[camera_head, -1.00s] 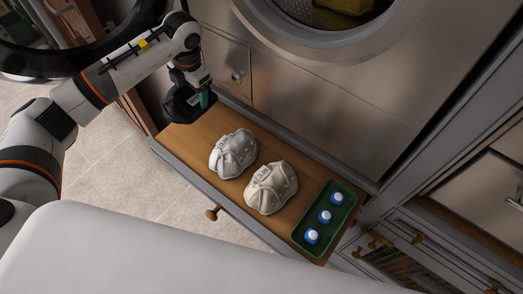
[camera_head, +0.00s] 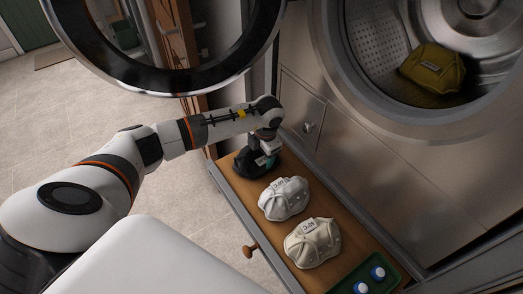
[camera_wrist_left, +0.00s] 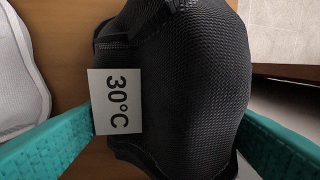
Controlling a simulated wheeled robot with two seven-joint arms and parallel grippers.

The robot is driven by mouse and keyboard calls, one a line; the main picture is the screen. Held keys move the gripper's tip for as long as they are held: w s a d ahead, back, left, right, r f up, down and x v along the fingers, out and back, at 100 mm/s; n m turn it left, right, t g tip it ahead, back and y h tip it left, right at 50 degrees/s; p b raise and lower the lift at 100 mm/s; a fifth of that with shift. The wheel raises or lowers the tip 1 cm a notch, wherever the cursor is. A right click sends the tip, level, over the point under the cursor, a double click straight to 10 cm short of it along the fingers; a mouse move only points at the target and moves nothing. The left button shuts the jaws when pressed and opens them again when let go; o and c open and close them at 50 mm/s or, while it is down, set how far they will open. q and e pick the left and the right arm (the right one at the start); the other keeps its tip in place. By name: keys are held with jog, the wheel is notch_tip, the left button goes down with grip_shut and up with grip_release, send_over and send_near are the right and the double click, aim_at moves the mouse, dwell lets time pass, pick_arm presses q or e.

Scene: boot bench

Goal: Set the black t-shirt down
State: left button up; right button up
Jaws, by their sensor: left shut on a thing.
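The black t-shirt (camera_head: 250,168) is a folded dark bundle at the far left end of the wooden drawer board (camera_head: 232,190). In the left wrist view the t-shirt (camera_wrist_left: 195,85) fills the middle and has a white "30°C" label. My left gripper (camera_head: 265,158) reaches down over it from the left. Its teal fingers stand on either side of the t-shirt, shut on it. The t-shirt is at or just above the board; I cannot tell whether its underside touches. My right gripper is not in view.
A white bundle (camera_head: 284,199) and a cream bundle (camera_head: 312,242) lie beside it on the board. A green tray (camera_head: 350,284) with blue-and-white items is at the near end. The washer drum (camera_head: 378,75) stands open behind with a yellow bundle (camera_head: 434,70) inside.

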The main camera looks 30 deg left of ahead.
aim_at(265, 159)
pick_arm(q)
jog(key=shift+f, duration=0.15)
jog(key=o, duration=1.1)
jog(key=r, duration=0.4)
jog(key=d+r, duration=0.1)
jog(key=r, duration=0.3)
jog(key=d+r+b, duration=0.1)
jog(key=r, duration=0.3)
jog(key=shift+s+r, duration=0.15)
jog(key=shift+s, duration=0.25)
